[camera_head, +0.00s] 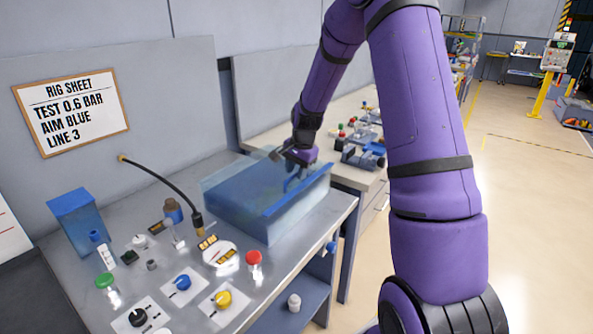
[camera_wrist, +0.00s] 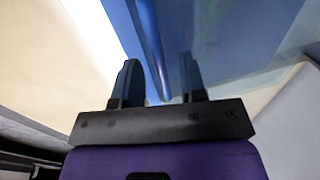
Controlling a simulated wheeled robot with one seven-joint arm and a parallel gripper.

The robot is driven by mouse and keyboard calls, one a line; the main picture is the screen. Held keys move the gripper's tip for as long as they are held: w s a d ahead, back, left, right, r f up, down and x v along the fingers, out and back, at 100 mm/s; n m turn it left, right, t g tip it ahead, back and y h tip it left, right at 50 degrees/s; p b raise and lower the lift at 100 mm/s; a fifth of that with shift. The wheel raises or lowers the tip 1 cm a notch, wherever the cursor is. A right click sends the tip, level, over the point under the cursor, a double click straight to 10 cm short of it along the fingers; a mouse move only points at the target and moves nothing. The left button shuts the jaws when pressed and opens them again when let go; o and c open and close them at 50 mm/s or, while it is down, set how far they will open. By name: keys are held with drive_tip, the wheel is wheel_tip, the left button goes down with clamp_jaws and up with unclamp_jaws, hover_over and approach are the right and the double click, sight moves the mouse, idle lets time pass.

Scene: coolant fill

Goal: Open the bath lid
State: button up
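The bath (camera_head: 240,205) is a translucent blue box on the metal bench. A darker blue strip (camera_head: 305,188) runs along its upper right edge. I cannot tell whether the lid is fully down. My gripper (camera_head: 290,165) is over the bath's far right part, beside a small blue handle. In the wrist view, my gripper (camera_wrist: 160,80) has its two dark fingers apart, with a blue bar (camera_wrist: 150,40) running between them. Slim gaps show on both sides of the bar, so the fingers look open around it. The fingertips' depth along the bar is hard to judge.
A black hose (camera_head: 165,182) arches from the wall panel to the bench left of the bath. A second bench with parts (camera_head: 365,150) lies behind.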

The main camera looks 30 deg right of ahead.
drive_tip(key=shift+f, duration=0.1)
clamp_jaws()
